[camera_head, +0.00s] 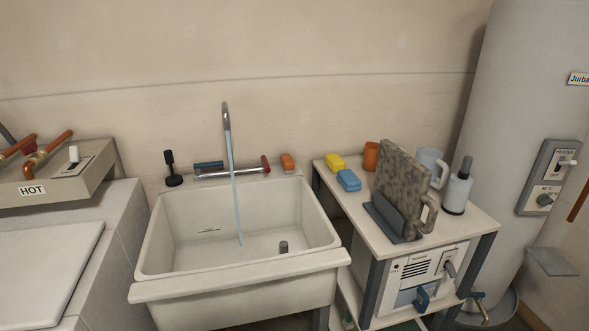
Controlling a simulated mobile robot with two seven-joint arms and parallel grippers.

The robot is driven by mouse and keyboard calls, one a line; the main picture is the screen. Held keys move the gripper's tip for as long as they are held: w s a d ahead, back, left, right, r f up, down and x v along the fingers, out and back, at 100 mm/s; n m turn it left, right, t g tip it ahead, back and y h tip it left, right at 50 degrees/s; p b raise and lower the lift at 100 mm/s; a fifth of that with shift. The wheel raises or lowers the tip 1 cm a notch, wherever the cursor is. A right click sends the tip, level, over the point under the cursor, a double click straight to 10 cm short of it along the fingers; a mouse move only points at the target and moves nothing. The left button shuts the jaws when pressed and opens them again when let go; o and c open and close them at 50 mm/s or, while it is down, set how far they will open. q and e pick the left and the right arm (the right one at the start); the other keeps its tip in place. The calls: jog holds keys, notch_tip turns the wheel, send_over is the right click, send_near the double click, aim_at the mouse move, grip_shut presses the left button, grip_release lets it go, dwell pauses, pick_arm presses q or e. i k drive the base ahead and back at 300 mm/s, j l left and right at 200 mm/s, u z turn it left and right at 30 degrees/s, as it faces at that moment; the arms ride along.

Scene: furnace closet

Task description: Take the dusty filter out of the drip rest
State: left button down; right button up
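The dusty filter (403,178) is a flat, speckled grey-brown panel with a looped handle on its right edge. It stands upright, slightly tilted, in the dark grey drip rest (388,220) on the white side table. The rest hides its lower edge. No gripper shows in the head view, and neither of my arms is in view.
A mug (431,163), a soap bottle (457,187), an orange cup (371,156) and yellow (336,162) and blue (349,180) sponges crowd the table (355,219). Left is a sink (178,232) with running water. A tall grey tank (515,110) stands right.

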aim_at(404, 182)
jog(key=l+u, duration=0.15)
jog(key=u, duration=0.3)
jog(key=i+l+u, duration=0.1)
jog(key=l+u, duration=0.15)
jog(key=u, duration=0.25)
jog(key=l+u, duration=0.2)
jog(key=l, duration=0.4)
jog(key=l+u, duration=0.15)
jog(key=l, duration=0.4)
jog(key=k+l+u, duration=0.2)
jog(key=l, duration=0.4)
jog(key=l+u, duration=0.15)
jog(key=l, duration=0.4)
